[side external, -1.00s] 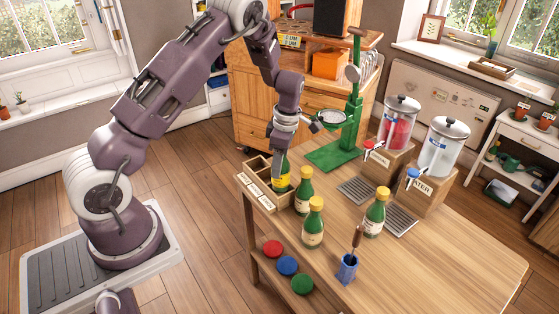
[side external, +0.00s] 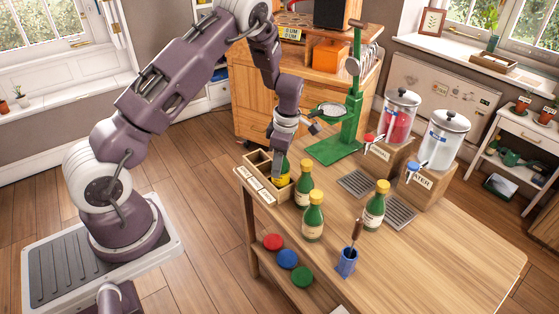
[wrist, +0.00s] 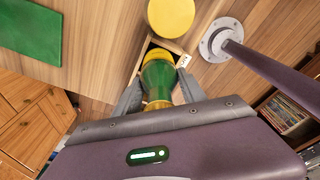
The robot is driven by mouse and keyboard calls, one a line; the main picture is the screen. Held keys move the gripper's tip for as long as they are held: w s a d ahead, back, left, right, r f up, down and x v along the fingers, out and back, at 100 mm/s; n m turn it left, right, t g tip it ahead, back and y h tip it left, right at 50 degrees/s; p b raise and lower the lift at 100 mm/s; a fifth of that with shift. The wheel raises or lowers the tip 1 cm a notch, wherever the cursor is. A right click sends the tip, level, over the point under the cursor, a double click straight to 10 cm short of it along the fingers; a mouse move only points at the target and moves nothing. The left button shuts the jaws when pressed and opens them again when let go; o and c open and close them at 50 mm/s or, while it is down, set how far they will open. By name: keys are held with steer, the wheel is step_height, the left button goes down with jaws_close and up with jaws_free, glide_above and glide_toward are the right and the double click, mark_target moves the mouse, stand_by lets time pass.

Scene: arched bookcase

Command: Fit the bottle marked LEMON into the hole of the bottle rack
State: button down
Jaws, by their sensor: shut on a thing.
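My gripper (side external: 281,160) is shut on a green bottle with a yellow label (side external: 282,179), at the right end of the wooden bottle rack (side external: 260,190). The bottle's lower part is inside the rack and hidden by its walls. Its label text is not readable. In the wrist view the held bottle (wrist: 158,78) lies between the two fingers (wrist: 158,92), with a rack edge around its far end. The rack's other compartments look empty.
Three other green bottles with yellow caps stand on the table: one close to the rack (side external: 304,186), one in front (side external: 313,222), one to the right (side external: 375,207). A green press stand (side external: 345,140) is behind. A blue cup (side external: 346,263) stands near the front edge.

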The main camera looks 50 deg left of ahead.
steer(key=shift+f, duration=0.85)
steer(key=c, duration=0.6)
jaws_free()
steer(key=shift+f, duration=0.1)
steer(key=r, duration=0.7)
steer(key=shift+w+d, duration=0.25)
steer(key=shift+d, duration=0.1)
